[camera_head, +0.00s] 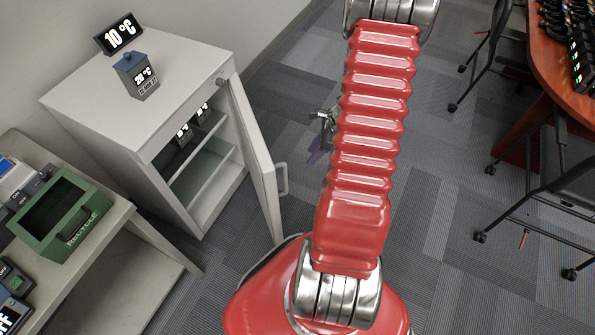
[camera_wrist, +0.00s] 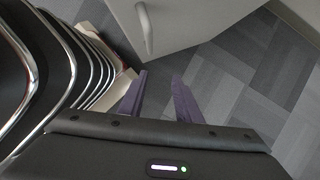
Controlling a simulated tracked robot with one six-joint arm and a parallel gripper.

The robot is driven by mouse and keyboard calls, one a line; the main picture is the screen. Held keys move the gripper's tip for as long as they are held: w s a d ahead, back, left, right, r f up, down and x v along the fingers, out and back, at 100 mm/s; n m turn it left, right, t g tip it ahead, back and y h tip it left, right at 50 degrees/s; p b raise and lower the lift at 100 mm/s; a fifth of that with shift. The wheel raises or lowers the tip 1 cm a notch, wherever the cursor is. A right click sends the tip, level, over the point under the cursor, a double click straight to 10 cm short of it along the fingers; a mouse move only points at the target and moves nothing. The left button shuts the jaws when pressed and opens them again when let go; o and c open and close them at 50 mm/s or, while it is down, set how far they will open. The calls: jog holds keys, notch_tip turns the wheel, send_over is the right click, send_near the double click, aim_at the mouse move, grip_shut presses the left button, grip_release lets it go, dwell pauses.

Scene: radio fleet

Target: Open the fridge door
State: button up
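The white fridge (camera_head: 125,110) stands at the left in the head view. Its door (camera_head: 254,160) is swung partly open, showing shelves with small dark display units (camera_head: 183,134) inside. The door handle (camera_head: 283,179) is on the door's outer face. In the wrist view the door (camera_wrist: 195,22) and its handle (camera_wrist: 146,30) are at the top, beyond the fingertips. My gripper (camera_wrist: 160,84) has its two purple fingers apart, with only floor visible between them, and does not hold the handle. In the head view my red arm hides most of it.
A green recycle bin (camera_head: 62,215) is on a light table (camera_head: 105,235) at left. A wooden table (camera_head: 565,60) and dark chairs (camera_head: 490,60) stand at right. Carpet (camera_head: 440,205) is clear between.

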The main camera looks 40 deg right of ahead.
jog(key=shift+r, duration=0.15)
jog(key=shift+c, duration=0.2)
jog(key=shift+w+a+r, duration=0.1)
jog(key=shift+w+r, duration=0.05)
jog(key=shift+r, duration=0.1)
jog(key=c, duration=0.3)
jog(key=w+a+r+n, duration=0.1)
jog(key=a+r+n, duration=0.1)
jog(key=r, duration=0.1)
jog(key=w+a+r+n, duration=0.2)
jog(key=a+r, duration=0.1)
jog(key=r, duration=0.1)
jog(key=w+a+r+n, duration=0.1)
jog(key=a+r+n, duration=0.1)
jog(key=r, duration=0.1)
jog(key=shift+w+a+r+n, duration=0.2)
jog(key=shift+r+n, duration=0.15)
jog(key=shift+n, duration=0.05)
grip_shut()
jog(key=s+a+r+n+h, duration=0.2)
jog(key=s+a+r+n, duration=0.1)
jog(key=a+r+n, duration=1.3)
jog(key=s+a+r+n+t, duration=0.2)
jog(key=s+a+r+n, duration=0.3)
jog(key=s+a+r, duration=0.2)
jog(key=shift+s+a+r+h, duration=0.2)
jog(key=shift+s+r+h, duration=0.1)
jog(key=shift+h, duration=0.1)
